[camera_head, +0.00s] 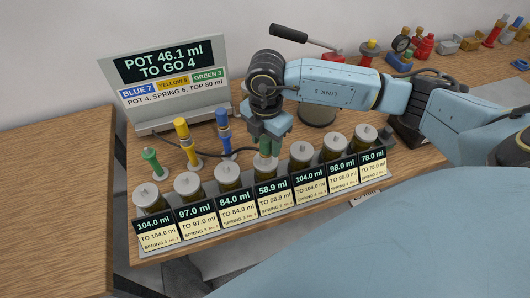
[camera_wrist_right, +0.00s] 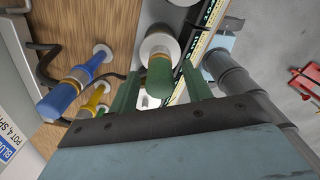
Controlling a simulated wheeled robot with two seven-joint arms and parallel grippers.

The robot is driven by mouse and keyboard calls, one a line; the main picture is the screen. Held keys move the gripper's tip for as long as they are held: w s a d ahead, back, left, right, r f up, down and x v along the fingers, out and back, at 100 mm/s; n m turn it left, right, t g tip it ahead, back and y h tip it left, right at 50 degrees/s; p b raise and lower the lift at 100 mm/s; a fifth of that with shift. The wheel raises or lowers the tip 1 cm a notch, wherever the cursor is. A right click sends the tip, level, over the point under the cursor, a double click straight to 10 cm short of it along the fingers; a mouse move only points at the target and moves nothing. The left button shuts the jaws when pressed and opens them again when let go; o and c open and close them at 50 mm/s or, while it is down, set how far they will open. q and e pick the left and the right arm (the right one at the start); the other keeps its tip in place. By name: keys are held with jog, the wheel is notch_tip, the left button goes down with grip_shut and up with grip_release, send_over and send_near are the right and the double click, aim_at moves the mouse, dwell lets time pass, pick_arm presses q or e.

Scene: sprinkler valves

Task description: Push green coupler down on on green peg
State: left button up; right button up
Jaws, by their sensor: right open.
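The green peg (camera_head: 151,162) stands upright at the left of the board in the head view. A green cylinder, likely the green coupler (camera_wrist_right: 160,78), shows in the right wrist view between the two green fingers of my right gripper (camera_wrist_right: 160,88). Its far end points at a pale round disc, and I cannot tell whether it touches it. The fingers are open, with a gap on both sides of the cylinder. In the head view my right gripper (camera_head: 268,142) points down over the middle of the canister row and hides most of the cylinder. My left gripper is out of view.
A yellow fitting (camera_head: 182,130) and a blue fitting (camera_head: 224,127) stand upright behind the canisters. Several silver-lidded canisters (camera_head: 188,184) line the front, with readout cards before them. A sign (camera_head: 168,75) stands behind. A dark hose curves near the gripper. The left tabletop (camera_head: 55,200) is clear.

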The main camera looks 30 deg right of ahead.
jog(key=shift+c, duration=0.3)
jog(key=c, duration=1)
jog(key=shift+r+p, duration=1.25)
jog(key=shift+r, duration=0.5)
